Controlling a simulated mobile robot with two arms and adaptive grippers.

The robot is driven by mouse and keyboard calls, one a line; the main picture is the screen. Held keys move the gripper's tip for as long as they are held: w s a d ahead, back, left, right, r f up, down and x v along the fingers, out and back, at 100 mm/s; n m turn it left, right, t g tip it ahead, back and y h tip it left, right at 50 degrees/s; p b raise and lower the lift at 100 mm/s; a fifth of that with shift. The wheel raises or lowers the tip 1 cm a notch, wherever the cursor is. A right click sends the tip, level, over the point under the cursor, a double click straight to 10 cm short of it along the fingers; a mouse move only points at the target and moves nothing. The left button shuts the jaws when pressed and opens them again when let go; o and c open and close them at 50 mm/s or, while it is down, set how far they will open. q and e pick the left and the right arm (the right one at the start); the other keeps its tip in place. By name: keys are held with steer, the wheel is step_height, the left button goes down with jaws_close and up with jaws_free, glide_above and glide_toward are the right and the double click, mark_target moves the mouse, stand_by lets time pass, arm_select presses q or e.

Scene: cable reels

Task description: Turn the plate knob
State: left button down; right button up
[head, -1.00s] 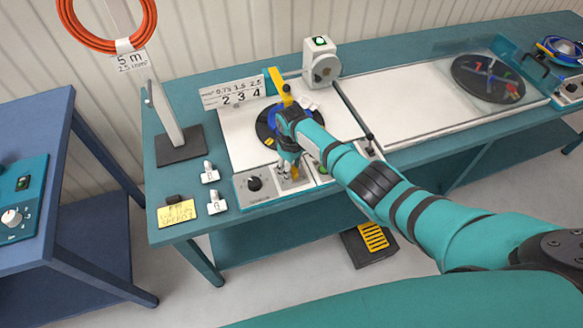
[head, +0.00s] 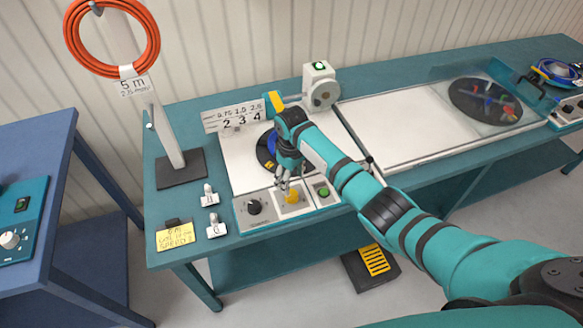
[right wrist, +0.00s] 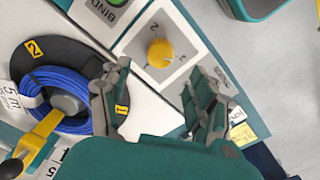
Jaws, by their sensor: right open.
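The yellow knob (head: 291,197) sits on a white plate with number marks on the front control strip. My right gripper (head: 284,184) is open above the strip, just behind the knob. In the right wrist view its two fingers (right wrist: 160,98) stand wide apart with nothing between them, and the knob lies beyond their tips, apart from them. The black disc (head: 266,165) with the blue cable coil (right wrist: 58,88) is partly hidden by my right arm. My left gripper is not visible.
A black knob (head: 254,207) is left of the yellow one and a green button (head: 324,191) is right of it. White clips (head: 210,196) and a yellow note (head: 175,236) lie at left. A yellow handle (right wrist: 38,142) is close to the gripper.

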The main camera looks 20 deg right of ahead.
step_height(320, 180, up, 5)
steer(key=shift+r, duration=0.1)
stand_by(0.6)
